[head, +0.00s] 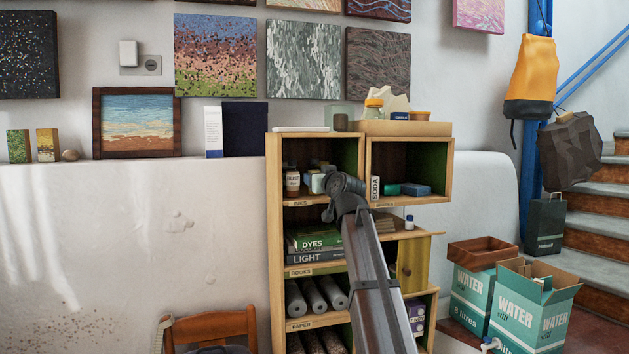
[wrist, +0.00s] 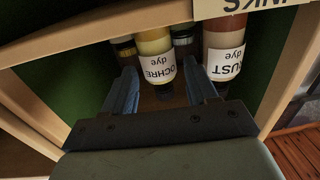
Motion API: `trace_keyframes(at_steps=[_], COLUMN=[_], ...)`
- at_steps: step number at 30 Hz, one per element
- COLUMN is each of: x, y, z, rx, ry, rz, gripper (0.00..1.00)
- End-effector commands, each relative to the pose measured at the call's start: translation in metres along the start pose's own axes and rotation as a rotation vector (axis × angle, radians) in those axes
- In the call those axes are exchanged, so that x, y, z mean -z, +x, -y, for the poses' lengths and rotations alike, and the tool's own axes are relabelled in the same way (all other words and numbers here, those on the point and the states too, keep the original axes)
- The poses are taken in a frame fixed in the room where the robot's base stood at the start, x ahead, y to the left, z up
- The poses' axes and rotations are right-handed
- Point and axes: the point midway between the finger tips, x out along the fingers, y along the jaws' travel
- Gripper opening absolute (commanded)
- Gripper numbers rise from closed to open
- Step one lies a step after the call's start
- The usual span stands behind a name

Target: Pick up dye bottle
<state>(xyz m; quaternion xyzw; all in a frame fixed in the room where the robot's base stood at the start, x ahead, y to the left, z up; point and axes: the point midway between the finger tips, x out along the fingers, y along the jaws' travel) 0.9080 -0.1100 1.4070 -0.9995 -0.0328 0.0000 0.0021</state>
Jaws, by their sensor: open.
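In the wrist view, a yellow dye bottle labelled OCHRE (wrist: 154,44) stands in the shelf compartment. A red-brown dye bottle labelled RUST (wrist: 224,38) is to its right; it also shows in the head view (head: 292,181). Two darker, partly hidden bottles (wrist: 125,48) (wrist: 184,36) stand beside the ochre one. My gripper (wrist: 163,76) is open, its fingers pointing into the compartment on either side of the ochre bottle. I cannot tell whether either finger touches it. In the head view my arm hides the gripper's fingers and part of the compartment.
The wooden shelf (head: 275,230) has walls and a labelled front edge (wrist: 235,6) close around my gripper. Books (head: 316,246) and paper rolls (head: 312,296) lie below. A small white bottle (head: 409,222) stands to the right. Water boxes (head: 533,305) are at lower right.

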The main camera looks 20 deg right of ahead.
Motion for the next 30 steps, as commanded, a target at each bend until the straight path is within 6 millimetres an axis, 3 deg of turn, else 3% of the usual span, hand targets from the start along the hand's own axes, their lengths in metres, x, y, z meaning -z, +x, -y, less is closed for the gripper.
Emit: trace_keyframes(at_steps=[9, 17, 30], x=[0.002, 0.001, 0.001], y=[0.041, 0.043, 0.043], z=[-0.003, -0.002, -0.002], rx=[0.0, 0.0, 0.0], ry=[0.0, 0.0, 0.0], rz=[0.001, 0.0, 0.0], gripper=[0.57, 0.57, 0.16])
